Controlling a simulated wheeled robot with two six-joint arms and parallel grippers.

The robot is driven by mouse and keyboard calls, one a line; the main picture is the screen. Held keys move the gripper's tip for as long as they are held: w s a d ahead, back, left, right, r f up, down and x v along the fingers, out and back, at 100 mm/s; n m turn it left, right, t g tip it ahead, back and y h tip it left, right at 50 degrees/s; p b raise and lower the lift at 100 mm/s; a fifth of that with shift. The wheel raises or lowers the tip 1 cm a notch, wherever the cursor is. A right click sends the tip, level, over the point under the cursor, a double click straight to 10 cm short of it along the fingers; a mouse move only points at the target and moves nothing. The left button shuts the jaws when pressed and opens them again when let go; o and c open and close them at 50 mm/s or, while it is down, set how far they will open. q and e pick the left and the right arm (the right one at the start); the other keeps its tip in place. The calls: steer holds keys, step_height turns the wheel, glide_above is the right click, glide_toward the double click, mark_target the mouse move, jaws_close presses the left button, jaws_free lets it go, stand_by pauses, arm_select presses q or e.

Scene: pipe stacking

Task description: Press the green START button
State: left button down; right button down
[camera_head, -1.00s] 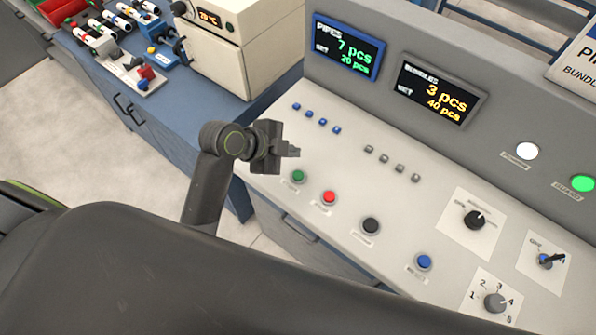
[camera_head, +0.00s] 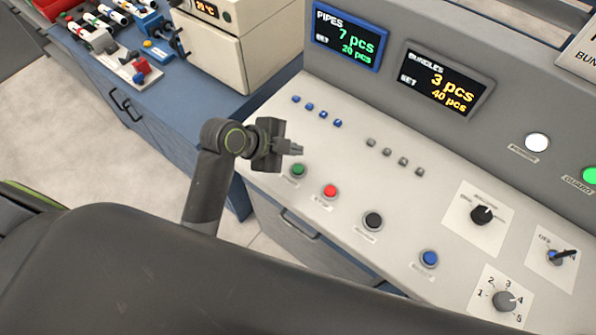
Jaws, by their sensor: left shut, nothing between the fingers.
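The green START button (camera_head: 298,169) sits at the left end of the front row of buttons on the light control panel (camera_head: 345,160). My left gripper (camera_head: 297,149) is shut and empty. In the picture its fingertips appear just above the green button, on the side towards the displays. I cannot tell how high above the panel they are, and no contact with the button shows. My right gripper is not in view.
A red button (camera_head: 330,190), a black button (camera_head: 373,220) and a blue button (camera_head: 429,258) continue the front row. Small blue and grey buttons lie behind. Knobs (camera_head: 482,214) stand at the right. A blue workbench (camera_head: 190,115) with equipment is at the left.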

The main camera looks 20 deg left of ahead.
mark_target(293, 170)
arm_select(q)
step_height(293, 170, down, 4)
steer(key=b, duration=0.2)
steer(key=shift+b, duration=0.4)
steer(key=shift+f+b, duration=0.4)
steer(key=shift+f, duration=0.25)
stand_by(1.0)
steer(key=shift+f, duration=0.35)
steer(key=shift+f+b, duration=0.4)
stand_by(0.5)
stand_by(0.4)
steer(key=shift+r+p, duration=0.8)
steer(key=shift+p, duration=0.05)
